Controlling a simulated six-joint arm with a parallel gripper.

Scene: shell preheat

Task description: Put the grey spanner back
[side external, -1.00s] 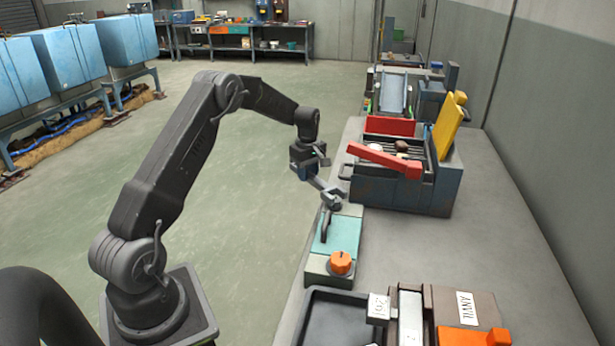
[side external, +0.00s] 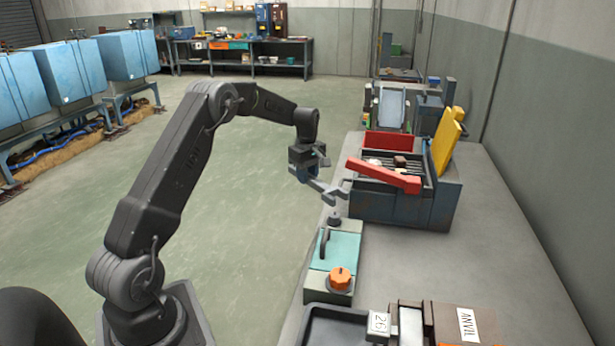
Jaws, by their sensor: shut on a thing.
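My gripper (side external: 309,172) is shut on the grey spanner (side external: 328,190) near the spanner's left end. The spanner points right and slightly down, with its open jaw at the far end. The jaw is above the small dark grey fitting (side external: 334,217) at the back of a teal-topped block (side external: 343,250), and appears clear of it. I cannot tell the exact gap. No spot marked for the spanner can be made out.
The block carries a dark upright handle (side external: 324,243) and an orange knob (side external: 340,278). Right of the spanner stands a blue-grey box (side external: 400,207) with a red bar (side external: 383,175) across it. A dark tray (side external: 345,328) and the anvil unit (side external: 450,322) are in front.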

